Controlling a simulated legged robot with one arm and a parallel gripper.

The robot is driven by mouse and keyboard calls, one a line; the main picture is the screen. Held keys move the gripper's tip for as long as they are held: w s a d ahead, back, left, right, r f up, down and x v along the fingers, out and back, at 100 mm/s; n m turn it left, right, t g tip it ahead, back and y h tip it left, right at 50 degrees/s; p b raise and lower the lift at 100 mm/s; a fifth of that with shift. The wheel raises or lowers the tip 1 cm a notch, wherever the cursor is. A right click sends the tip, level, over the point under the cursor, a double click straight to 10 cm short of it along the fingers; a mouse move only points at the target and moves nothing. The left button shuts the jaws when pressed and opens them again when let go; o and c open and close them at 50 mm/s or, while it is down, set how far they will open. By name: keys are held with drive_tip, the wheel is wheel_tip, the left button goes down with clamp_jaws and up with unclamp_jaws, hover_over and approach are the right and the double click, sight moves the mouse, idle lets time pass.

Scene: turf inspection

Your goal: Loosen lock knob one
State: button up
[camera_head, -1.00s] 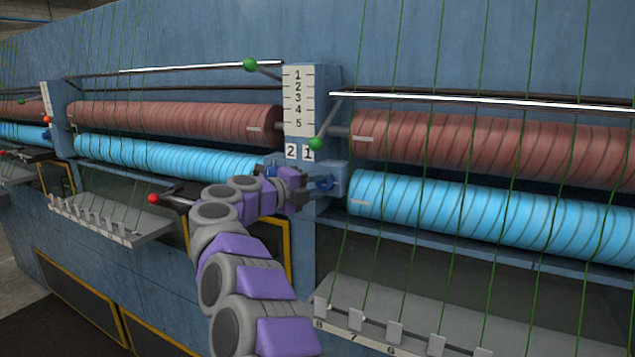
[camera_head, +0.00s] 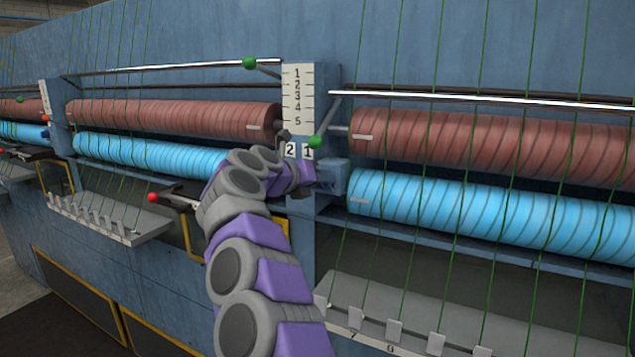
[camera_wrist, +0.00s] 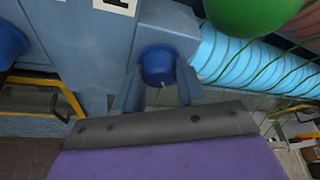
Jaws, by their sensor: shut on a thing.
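A blue lock knob (camera_wrist: 157,66) with a small white mark sits on a blue block, between my fingers in the wrist view. My gripper (camera_wrist: 158,88) is shut on this knob, one finger on each side. In the head view my gripper (camera_head: 305,188) is at the post, below the number plates 2 and 1 (camera_head: 307,151), on the side of plate 1. My wrist mostly hides the held knob there. A second blue knob (camera_wrist: 9,43) stands apart at the left edge of the wrist view.
A green ball handle (camera_head: 314,142) on a lever is just above my gripper; it also looms close in the wrist view (camera_wrist: 246,14). Blue rollers (camera_head: 480,218) and brown rollers (camera_head: 480,145) flank the post. Green strands run down in front of the right-hand rollers.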

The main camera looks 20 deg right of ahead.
drive_tip(key=shift+a+r+m, duration=0.1)
drive_tip(key=shift+r+m, duration=0.1)
drive_tip(key=shift+m, duration=0.2)
drive_tip(key=shift+t, duration=0.3)
drive_tip(key=o, duration=0.7)
drive_tip(key=shift+c, duration=0.2)
drive_tip(key=o, duration=0.4)
drive_tip(key=shift+w+a+f, duration=0.1)
drive_tip(key=v, duration=0.6)
drive_tip(key=b+v, duration=0.1)
drive_tip(key=v, duration=0.4)
drive_tip(key=b+v, duration=0.1)
drive_tip(key=v, duration=0.5)
drive_tip(key=shift+a+r, duration=0.15)
drive_tip(key=shift+r, duration=0.25)
